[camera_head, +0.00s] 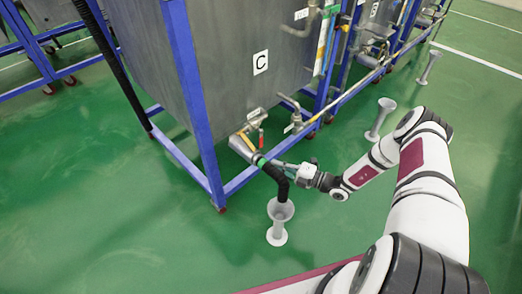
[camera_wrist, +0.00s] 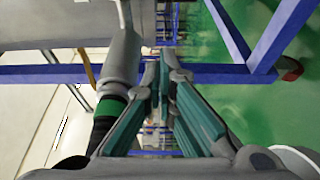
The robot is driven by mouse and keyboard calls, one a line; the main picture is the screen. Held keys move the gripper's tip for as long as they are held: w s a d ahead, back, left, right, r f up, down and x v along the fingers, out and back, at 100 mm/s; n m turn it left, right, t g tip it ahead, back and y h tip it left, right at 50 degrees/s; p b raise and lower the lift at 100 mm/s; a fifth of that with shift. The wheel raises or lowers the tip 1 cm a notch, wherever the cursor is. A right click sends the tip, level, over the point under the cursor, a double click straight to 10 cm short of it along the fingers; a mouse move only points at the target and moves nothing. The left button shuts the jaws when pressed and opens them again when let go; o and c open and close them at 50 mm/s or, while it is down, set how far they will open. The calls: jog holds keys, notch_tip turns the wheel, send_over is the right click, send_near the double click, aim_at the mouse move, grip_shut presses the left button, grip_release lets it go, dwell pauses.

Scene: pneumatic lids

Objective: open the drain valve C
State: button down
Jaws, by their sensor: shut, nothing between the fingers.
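The tank marked C (camera_head: 260,62) stands in a blue frame. At its bottom a drain pipe (camera_head: 240,147) carries a small valve with a red part (camera_head: 262,138), too small to tell its handle position. A black hose (camera_head: 276,180) bends down from the pipe toward a white funnel stand (camera_head: 280,212). My gripper (camera_head: 278,165) is close beside the pipe's outlet and hose. In the wrist view my gripper (camera_wrist: 158,72) is shut and empty, right of a grey pipe (camera_wrist: 122,65) with a green band (camera_wrist: 110,106) and black hose (camera_wrist: 100,132). Contact cannot be told.
Blue frame bars (camera_head: 190,100) border the tank, and a low one crosses the wrist view (camera_wrist: 220,72). Another pipe valve (camera_head: 292,108) sits to the upper right. A second white funnel stand (camera_head: 380,118) is behind my arm. Green floor at left and front is clear.

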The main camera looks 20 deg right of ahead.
aim_at(261, 142)
jog(key=shift+w+a, duration=0.1)
jog(key=w+a+b, duration=0.4)
jog(key=w, duration=0.4)
jog(key=shift+w, duration=0.15)
